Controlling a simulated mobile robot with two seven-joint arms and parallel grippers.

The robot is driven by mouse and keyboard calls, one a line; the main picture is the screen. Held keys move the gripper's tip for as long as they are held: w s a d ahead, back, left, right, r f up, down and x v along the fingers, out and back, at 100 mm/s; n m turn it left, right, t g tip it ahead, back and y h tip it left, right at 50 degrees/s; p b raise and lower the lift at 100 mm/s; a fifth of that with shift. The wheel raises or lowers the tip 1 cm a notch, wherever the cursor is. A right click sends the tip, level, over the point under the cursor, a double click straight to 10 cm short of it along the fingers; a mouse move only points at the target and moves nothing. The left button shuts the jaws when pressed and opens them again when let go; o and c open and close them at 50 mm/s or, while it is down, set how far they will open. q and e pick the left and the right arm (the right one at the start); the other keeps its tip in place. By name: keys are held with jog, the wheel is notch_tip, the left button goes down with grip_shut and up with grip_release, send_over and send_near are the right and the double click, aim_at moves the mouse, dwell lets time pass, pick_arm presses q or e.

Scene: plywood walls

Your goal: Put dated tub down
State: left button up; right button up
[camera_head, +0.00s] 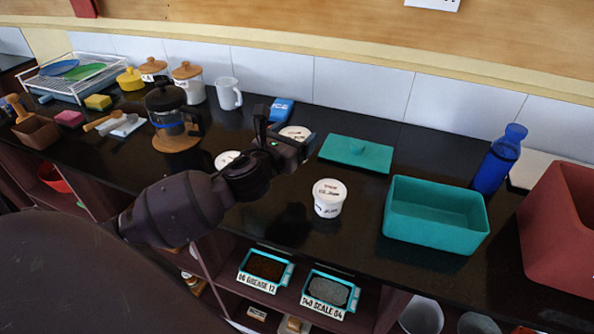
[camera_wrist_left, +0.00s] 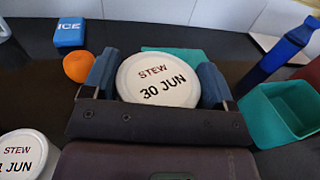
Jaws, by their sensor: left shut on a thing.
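My left gripper (camera_head: 284,132) is shut on a white round tub (camera_head: 297,131), which it partly hides in the head view. In the left wrist view the held tub (camera_wrist_left: 158,82) sits level between the two blue fingertips, its lid reading "STEW 30 JUN". I cannot tell whether its base touches the counter. A second white tub (camera_head: 226,158) stands on the counter left of the gripper; its lid (camera_wrist_left: 20,155) reads "STEW" with a June date partly cut off. A third lidded tub (camera_head: 328,198) stands nearer the front edge. My right gripper is not in view.
An open teal bin (camera_head: 435,238) stands right, its teal lid (camera_head: 357,153) lying behind. A blue ice pack (camera_head: 281,110) and an orange (camera_wrist_left: 77,66) are near the held tub. A blue bottle (camera_head: 498,160) stands back right. The dark counter (camera_head: 270,220) is clear around the third tub.

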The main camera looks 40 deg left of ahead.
pick_arm(q)
notch_tip(320, 180, down, 5)
jog(key=shift+r+b, duration=0.1)
jog(key=shift+b, duration=0.4)
jog(key=shift+f, duration=0.6)
notch_tip(320, 180, down, 4)
jog(key=shift+r+b, duration=0.25)
jog(key=shift+b, duration=0.45)
jog(key=shift+f, duration=0.1)
jog(key=o, duration=0.9)
jog(key=shift+o, duration=0.3)
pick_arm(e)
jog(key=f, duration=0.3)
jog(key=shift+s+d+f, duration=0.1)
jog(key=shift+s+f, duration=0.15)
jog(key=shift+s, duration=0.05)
